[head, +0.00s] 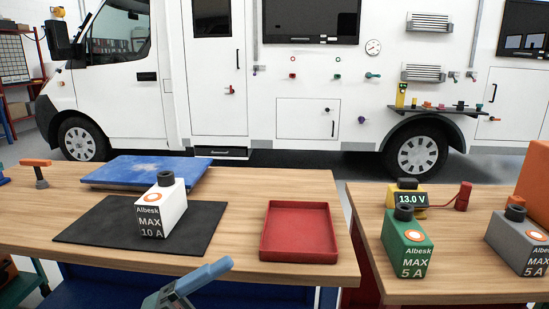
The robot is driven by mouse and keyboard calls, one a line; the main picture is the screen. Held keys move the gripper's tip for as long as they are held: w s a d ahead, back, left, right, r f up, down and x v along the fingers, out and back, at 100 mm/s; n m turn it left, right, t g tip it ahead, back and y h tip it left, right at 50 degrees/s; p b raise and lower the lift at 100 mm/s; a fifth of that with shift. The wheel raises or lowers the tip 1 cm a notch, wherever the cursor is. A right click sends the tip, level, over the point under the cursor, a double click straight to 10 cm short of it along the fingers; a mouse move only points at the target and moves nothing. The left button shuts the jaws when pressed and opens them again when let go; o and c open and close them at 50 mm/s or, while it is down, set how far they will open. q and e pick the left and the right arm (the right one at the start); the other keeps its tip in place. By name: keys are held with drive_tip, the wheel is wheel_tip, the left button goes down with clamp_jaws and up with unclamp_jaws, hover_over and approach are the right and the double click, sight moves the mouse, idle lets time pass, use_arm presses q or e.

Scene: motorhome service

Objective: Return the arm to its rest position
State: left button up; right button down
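No gripper fingertips can be made out in the head view. A blue rounded bar on a grey-teal body pokes up at the bottom, in front of the near edge of the wooden table (30,232). I cannot tell whether it is part of my arm or a separate tool. A white block marked Albesk MAX 10 A (162,211) stands upright on a black mat (88,223). Nothing is seen touching it.
A red tray (297,254) is empty, and a blue panel (110,173) lies behind the mat. A second table (450,291) holds a green block (407,248), a grey block (517,245) and a 13.0 V meter (411,199). A white motorhome (260,85) stands behind.

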use_arm(q)
drive_tip(key=a+f+n+t+y, duration=0.4)
drive_tip(key=f+n+t+y, duration=0.25)
drive_tip(key=n, duration=0.45)
drive_tip(key=a+f+n+t+y, duration=0.3)
drive_tip(key=f+n+t+y, duration=0.2)
drive_tip(key=n+y, duration=0.45)
drive_tip(key=s+a+f+n+g+y, duration=0.2)
drive_tip(key=s+f+n+g, duration=0.3)
drive_tip(key=s+f+n, duration=0.45)
drive_tip(key=w+r+m+g+p, duration=0.2)
drive_tip(key=r+p, duration=0.1)
drive_tip(key=p, duration=1.3)
drive_tip(key=shift+w+m+g+y, duration=0.3)
drive_tip(key=shift+w+g+y, duration=0.05)
drive_tip(key=shift+y, duration=0.05)
use_arm(e)
wheel_tip(320, 180, up, 4)
drive_tip(key=g+h, duration=0.1)
drive_tip(key=g, duration=0.2)
drive_tip(key=shift+w+r+n, duration=0.1)
drive_tip(key=shift+n, duration=0.3)
use_arm(q)
drive_tip(key=shift+f, duration=0.1)
